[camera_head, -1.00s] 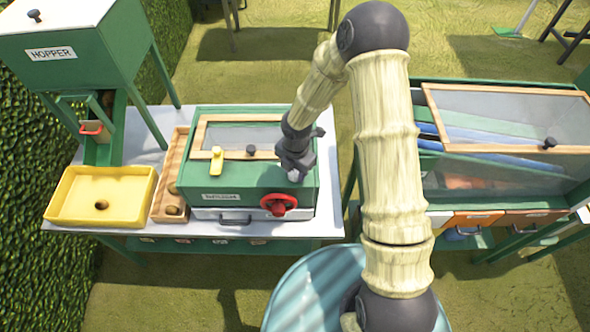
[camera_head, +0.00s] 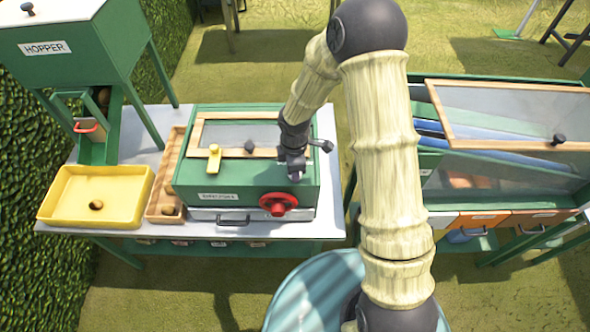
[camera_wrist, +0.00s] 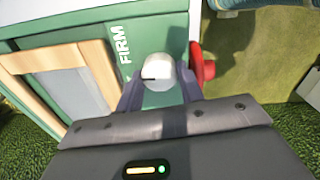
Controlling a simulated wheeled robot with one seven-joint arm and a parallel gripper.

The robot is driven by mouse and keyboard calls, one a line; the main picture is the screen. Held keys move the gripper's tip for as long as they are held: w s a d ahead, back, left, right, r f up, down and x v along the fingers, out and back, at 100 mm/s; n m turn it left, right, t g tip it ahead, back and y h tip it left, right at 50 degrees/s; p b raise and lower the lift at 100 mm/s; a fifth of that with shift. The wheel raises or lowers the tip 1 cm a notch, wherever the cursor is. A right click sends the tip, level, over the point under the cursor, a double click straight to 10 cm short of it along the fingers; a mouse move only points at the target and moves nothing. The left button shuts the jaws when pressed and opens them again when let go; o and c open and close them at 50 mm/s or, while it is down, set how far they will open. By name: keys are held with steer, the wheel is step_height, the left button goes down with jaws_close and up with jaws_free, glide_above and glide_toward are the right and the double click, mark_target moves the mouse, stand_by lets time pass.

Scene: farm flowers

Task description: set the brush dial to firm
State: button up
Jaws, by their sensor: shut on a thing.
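The brush dial (camera_wrist: 158,72) is a pale round knob with a short dark mark, on the top of the green box (camera_head: 250,181). In the wrist view the mark points left, just below the end of the white FIRM label (camera_wrist: 122,45). My gripper (camera_wrist: 160,88) is shut on the dial, one finger on each side of it. In the head view my gripper (camera_head: 294,174) stands over the box's front right top and mostly hides the dial.
A red handwheel (camera_head: 278,204) sits on the box's front, close to my gripper. A yellow lever (camera_head: 214,160) and framed window (camera_head: 240,133) are on top. A yellow tray (camera_head: 95,193) and a wooden trough (camera_head: 165,190) stand left. A lidded bin (camera_head: 500,130) stands right.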

steer(key=m+b, duration=0.2)
steer(key=m, duration=0.2)
steer(key=shift+w+a+f+m, duration=0.1)
steer(key=shift+m, duration=0.2)
steer(key=shift+m+b, duration=0.6)
steer(key=shift+m, duration=1.4)
steer(key=o, duration=1)
steer(key=r+b, duration=0.1)
steer(key=r, duration=0.8)
steer(key=r+b, duration=0.1)
steer(key=r, duration=0.7)
steer(key=shift+s+a+r, duration=0.15)
steer(key=shift+s+r, duration=0.05)
steer(key=shift+r, duration=0.15)
